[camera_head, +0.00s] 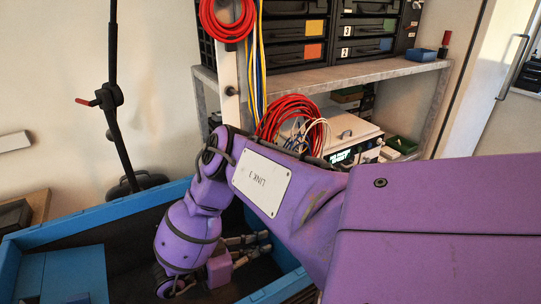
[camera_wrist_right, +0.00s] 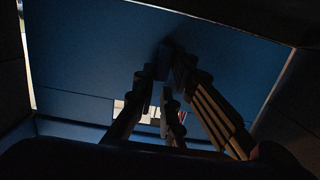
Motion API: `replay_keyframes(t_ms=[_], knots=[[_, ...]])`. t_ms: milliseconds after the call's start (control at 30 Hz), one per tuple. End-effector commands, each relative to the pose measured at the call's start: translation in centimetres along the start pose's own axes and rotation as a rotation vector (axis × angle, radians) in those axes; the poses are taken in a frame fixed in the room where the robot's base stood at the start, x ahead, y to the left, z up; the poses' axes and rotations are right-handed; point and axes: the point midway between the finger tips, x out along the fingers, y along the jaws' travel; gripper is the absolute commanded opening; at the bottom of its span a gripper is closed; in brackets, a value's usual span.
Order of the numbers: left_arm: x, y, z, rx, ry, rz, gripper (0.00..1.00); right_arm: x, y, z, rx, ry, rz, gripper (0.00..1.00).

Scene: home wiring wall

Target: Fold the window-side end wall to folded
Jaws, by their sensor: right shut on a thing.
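A blue folding crate (camera_head: 110,208) with a dark inside stands at the lower left of the head view. Its end wall (camera_head: 286,287) on the right is partly hidden behind my right arm. My right gripper (camera_head: 262,244) is down inside the crate, its fingers pointing right toward that wall. In the right wrist view a blue wall panel (camera_wrist_right: 95,60) fills most of the picture, with a bright opening low in it. The fingers of my right gripper (camera_wrist_right: 168,70) reach up against this panel, shut on it; the exact contact is dark. My left gripper is not in view.
A blue panel (camera_head: 62,275) lies at the crate's left. A grey shelf (camera_head: 340,74) with drawers and red cable coils (camera_head: 290,115) stands behind. A black stand pole (camera_head: 113,110) rises behind the crate. My purple arm covers the lower right.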

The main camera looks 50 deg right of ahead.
Motion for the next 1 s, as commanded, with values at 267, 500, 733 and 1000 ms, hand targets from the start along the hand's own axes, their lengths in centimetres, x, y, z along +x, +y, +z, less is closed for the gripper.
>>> replay_keyframes(t_ms=[267, 500, 733, 1000], knots=[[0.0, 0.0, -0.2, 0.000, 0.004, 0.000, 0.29, -1.2, -0.1, -0.1, 0.001, -0.002, -0.001, 0.00], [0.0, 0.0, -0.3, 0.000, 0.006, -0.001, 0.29, -2.1, -0.1, -0.2, 0.001, -0.001, -0.001, 0.00], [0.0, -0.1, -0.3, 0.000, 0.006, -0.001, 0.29, -2.1, 0.0, -0.2, 0.000, 0.000, -0.001, 0.00], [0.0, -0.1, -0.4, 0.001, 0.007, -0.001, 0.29, -2.4, -0.1, -0.3, 0.001, -0.001, -0.001, 0.00]])
